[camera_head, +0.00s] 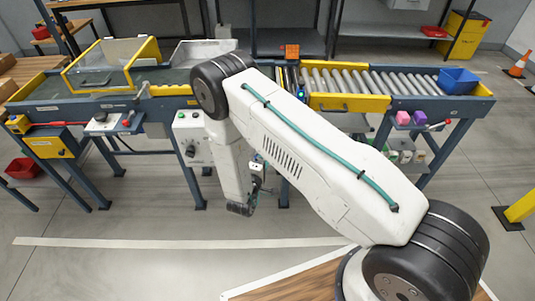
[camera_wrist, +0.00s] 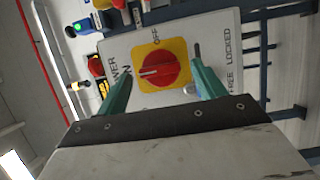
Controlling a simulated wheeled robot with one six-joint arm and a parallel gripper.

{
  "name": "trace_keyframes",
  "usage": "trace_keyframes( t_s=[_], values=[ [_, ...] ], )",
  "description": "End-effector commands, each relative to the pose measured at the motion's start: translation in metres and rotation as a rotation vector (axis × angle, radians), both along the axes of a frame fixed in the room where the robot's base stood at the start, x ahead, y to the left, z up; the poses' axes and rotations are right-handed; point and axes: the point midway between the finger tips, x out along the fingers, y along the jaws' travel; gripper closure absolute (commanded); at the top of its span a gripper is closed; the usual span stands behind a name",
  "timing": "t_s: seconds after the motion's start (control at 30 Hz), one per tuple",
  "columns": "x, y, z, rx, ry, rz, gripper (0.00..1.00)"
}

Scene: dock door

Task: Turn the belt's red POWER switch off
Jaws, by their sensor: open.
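The red POWER switch (camera_wrist: 157,71) is a round knob on a yellow square plate (camera_wrist: 143,48) on a light panel (camera_wrist: 215,42) in the wrist view. A white mark on the knob points left, toward the ON label; OFF is printed at the top of the plate. My gripper (camera_wrist: 163,73) is open, its teal fingers on the left and right of the knob. I see no clear contact between fingers and knob. In the head view my arm hides the switch, and I cannot make out the fingers there.
The panel also carries FREE and LOCKED labels. In the head view, the roller conveyor (camera_head: 345,82) with a blue bin (camera_head: 458,80) stands behind my arm. A grey control box (camera_head: 191,140) is left of it.

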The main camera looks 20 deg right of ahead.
Motion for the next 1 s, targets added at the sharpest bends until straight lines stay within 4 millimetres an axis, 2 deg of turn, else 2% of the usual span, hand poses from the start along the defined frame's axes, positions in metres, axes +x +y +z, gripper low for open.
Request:
trace_keyframes(
  t_s=[0.2,0.53,0.7,1.0],
  values=[
    [0.019,-0.018,0.0,0.001,0.0,-0.004,0.31],
    [0.022,-0.021,0.0,0.002,0.001,-0.002,0.31],
    [0.022,-0.021,0.0,0.002,0.001,-0.002,0.76],
    [0.022,-0.018,0.0,0.022,-0.006,0.001,0.76]
  ],
)
